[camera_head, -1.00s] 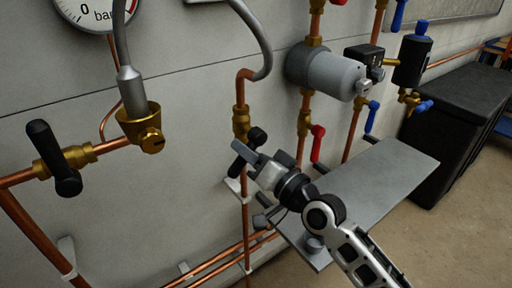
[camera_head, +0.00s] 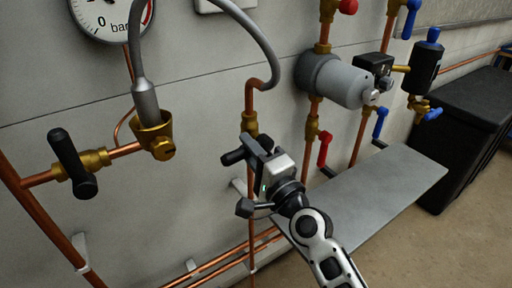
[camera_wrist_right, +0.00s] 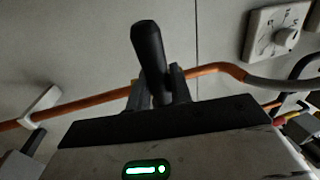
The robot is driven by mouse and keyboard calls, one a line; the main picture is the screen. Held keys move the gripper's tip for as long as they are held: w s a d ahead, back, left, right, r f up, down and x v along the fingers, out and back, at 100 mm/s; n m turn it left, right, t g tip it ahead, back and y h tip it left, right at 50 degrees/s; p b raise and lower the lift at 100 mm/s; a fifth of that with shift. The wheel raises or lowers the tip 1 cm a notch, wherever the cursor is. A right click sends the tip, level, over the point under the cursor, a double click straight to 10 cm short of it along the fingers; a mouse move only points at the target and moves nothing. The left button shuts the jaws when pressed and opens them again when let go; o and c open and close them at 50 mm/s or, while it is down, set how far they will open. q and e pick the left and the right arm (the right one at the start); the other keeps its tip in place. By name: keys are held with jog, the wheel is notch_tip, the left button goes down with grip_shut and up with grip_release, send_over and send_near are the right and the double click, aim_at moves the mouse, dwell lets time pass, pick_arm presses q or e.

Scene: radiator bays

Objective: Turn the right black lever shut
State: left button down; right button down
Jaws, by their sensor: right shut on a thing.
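The right black lever (camera_head: 232,157) sits on a brass valve (camera_head: 249,126) on the vertical copper pipe at mid-picture. Its left end sticks out past my right gripper (camera_head: 255,152), which covers much of the lever and valve. In the right wrist view the lever (camera_wrist_right: 148,50) rises between the two fingers of my right gripper (camera_wrist_right: 160,92), which is shut on it. In the head view the lever lies nearly level, its left end slightly lower. My left gripper is not in view.
Another black lever (camera_head: 72,163) is on a brass valve at the left. A pressure gauge (camera_head: 110,12) and a grey hose (camera_head: 145,100) are above. A red-handled valve (camera_head: 323,150) and a grey shelf (camera_head: 385,195) lie right of my gripper. A black box (camera_head: 465,130) stands far right.

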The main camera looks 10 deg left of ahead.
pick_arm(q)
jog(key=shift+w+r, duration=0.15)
pick_arm(e)
jog(key=shift+r+m, duration=0.1)
jog(key=shift+m, duration=0.2)
jog(key=c, duration=1.3)
grip_release()
pick_arm(q)
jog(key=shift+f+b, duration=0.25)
jog(key=shift+b, duration=0.55)
pick_arm(e)
jog(key=v, duration=1.6)
